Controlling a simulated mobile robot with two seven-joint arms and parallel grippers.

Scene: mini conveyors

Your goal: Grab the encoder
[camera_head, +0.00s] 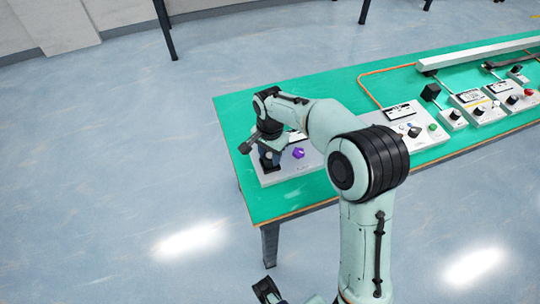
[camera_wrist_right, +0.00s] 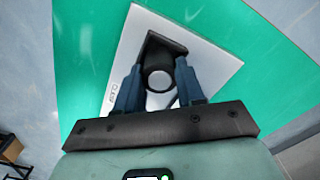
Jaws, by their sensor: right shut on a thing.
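The encoder (camera_wrist_right: 158,80) is a dark cylinder with a light grey round face, set in a black bracket on a white panel (camera_wrist_right: 212,72). In the right wrist view it sits between the two blue fingers of my right gripper (camera_wrist_right: 158,85), which is shut on it. In the head view my right gripper (camera_head: 268,150) points down over the white panel (camera_head: 285,175) at the left end of the green table. The arm and gripper hide most of the encoder there. A dark part at the bottom edge looks like my left gripper (camera_head: 268,290), mostly cut off.
A purple knob (camera_head: 298,153) stands on the same panel, just right of my right gripper. More control panels (camera_head: 415,125) and a long white conveyor (camera_head: 480,53) lie to the right on the green table (camera_head: 235,120). The floor left of the table is clear.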

